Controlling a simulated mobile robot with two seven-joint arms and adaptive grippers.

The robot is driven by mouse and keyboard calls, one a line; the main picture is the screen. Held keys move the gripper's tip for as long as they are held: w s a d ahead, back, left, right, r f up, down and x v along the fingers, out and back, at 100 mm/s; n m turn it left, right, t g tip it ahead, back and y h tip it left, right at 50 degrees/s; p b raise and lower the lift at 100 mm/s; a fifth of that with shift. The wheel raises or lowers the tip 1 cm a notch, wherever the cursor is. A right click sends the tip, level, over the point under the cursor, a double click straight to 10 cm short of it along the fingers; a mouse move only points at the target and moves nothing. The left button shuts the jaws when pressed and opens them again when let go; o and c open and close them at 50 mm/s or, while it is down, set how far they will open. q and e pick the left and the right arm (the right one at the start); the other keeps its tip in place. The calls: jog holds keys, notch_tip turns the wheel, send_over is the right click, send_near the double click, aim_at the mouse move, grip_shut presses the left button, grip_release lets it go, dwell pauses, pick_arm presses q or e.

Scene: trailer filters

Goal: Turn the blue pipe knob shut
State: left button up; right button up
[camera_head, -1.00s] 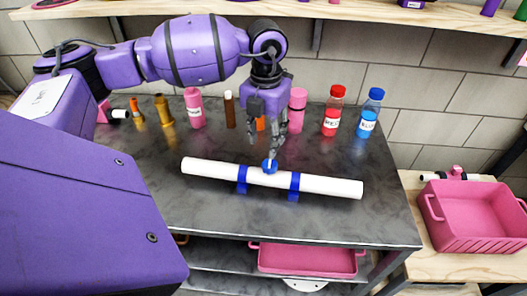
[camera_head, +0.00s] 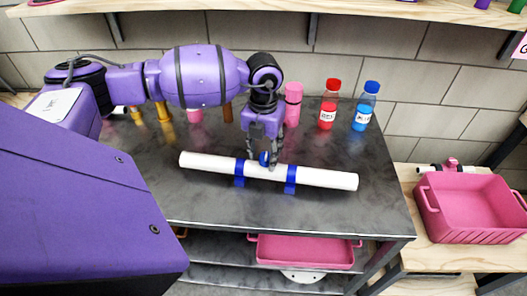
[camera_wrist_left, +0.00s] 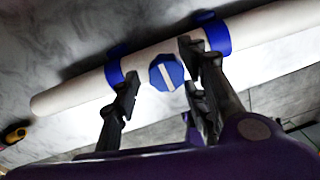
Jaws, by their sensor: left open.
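A white pipe (camera_head: 325,178) lies on the dark metal table, held by two blue clamps (camera_head: 290,180). The blue knob (camera_head: 264,159) sits on the pipe between the clamps, partly hidden by my fingers in the head view. In the left wrist view the knob (camera_wrist_left: 166,72) is many-sided with a white stripe running across the pipe's direction. My left gripper (camera_head: 261,161) is open and points down at the knob. In the left wrist view its fingers (camera_wrist_left: 158,66) are apart, one on each side of the knob. I cannot tell whether they touch it. My right gripper is not in view.
A red bottle (camera_head: 327,108), a blue bottle (camera_head: 365,107) and a pink bottle (camera_head: 293,104) stand at the table's back. A pink crate (camera_head: 475,205) is on a wooden bench at right. A pink tray (camera_head: 305,252) is on the shelf below.

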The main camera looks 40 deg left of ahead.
aim_at(264, 156)
pick_arm(q)
jog(key=c, duration=1)
jog(key=shift+m, duration=0.4)
jog(key=o, duration=1)
jog(key=shift+w+r, duration=0.1)
jog(key=shift+r, duration=0.1)
notch_tip(264, 156, up, 12)
jog(key=shift+f, duration=0.15)
